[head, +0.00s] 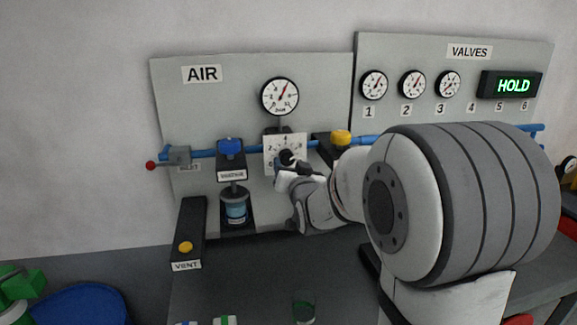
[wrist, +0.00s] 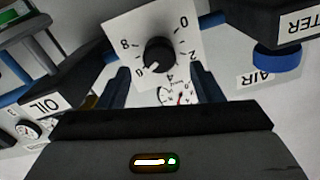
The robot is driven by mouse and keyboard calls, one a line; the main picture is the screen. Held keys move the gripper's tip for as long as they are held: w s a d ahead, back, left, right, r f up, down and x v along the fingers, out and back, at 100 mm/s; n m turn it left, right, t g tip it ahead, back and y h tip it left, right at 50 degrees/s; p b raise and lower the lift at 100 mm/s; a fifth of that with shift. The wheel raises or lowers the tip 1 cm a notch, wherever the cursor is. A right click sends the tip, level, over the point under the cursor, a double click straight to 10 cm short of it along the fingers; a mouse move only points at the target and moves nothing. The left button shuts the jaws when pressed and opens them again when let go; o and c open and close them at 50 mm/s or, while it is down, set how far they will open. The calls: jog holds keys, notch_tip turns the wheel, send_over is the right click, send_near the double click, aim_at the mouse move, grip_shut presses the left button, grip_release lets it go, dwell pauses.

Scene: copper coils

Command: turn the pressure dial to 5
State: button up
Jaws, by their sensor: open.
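The pressure dial is a black round knob (wrist: 160,52) on a white square plate (head: 300,142) marked with numbers, on the AIR panel. In the wrist view the plate appears upside down, with 0, 2, 4 and 8 readable. A white mark on the knob points to the lower left, toward a numeral left of the 4; its exact reading is unclear. My gripper (wrist: 162,82) is open, with a dark finger on each side below the knob and empty space between them. In the head view my gripper (head: 285,176) is close in front of the plate and partly covers it.
A round gauge (head: 280,97) hangs above the dial. A blue-capped filter (head: 231,147) stands left, a yellow-knobbed oil unit (head: 341,138) right. A blue pipe (head: 203,154) runs behind. The VENT box (head: 190,232) sits lower left. The VALVES panel (head: 430,48) has a HOLD display (head: 513,86).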

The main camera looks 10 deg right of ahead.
jog(key=shift+s+b, duration=0.4)
jog(key=shift+s, duration=1.7)
